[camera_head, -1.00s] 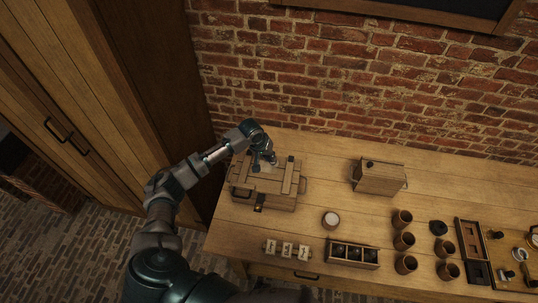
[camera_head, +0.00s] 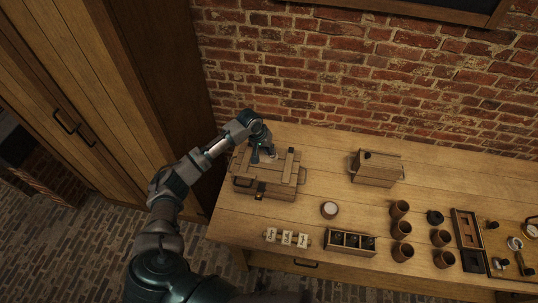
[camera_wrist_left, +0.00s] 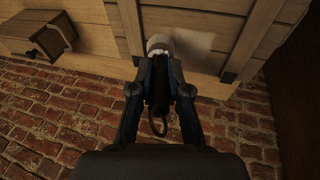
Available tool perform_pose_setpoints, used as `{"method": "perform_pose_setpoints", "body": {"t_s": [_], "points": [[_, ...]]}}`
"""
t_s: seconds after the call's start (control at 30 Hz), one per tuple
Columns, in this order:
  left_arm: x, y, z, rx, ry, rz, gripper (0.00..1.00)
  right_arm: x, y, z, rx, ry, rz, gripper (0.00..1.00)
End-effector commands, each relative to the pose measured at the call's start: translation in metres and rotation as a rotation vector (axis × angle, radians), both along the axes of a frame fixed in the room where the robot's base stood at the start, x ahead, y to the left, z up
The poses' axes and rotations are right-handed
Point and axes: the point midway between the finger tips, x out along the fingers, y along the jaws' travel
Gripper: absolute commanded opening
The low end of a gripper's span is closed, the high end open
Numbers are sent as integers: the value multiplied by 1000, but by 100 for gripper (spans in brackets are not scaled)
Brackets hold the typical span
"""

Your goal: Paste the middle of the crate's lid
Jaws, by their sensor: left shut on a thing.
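The wooden crate (camera_head: 262,188) stands at the left end of the table, its lid (camera_head: 271,166) closed and crossed by two battens. My left gripper (camera_head: 265,151) is over the middle of the lid, between the battens. In the left wrist view the gripper (camera_wrist_left: 160,72) is shut on a brush-like tool. The tool's pale round end (camera_wrist_left: 159,44) is at the lid boards, and a dark loop (camera_wrist_left: 158,125) hangs at its other end. A pale patch (camera_wrist_left: 196,41) shows on the lid beside it. My right gripper is out of view.
A pot with white contents (camera_head: 329,209) stands right of the crate. In front are a rack of pale cards (camera_head: 287,238) and a box of dark jars (camera_head: 351,244). A wooden box (camera_head: 377,168) stands behind; several brown cups (camera_head: 400,230) are at right.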

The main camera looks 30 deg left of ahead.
Motion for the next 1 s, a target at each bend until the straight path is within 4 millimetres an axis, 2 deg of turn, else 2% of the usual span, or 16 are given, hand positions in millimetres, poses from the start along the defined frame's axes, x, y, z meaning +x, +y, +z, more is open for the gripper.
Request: {"method": "perform_pose_setpoints", "body": {"t_s": [0.2,0.33,1.0], "points": [[5,7,21,0,-3,4,0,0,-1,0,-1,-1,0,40],[7,10,27,0,-1,3,0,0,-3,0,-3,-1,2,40],[7,9,29,-1,-1,4,0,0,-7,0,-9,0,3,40]]}}
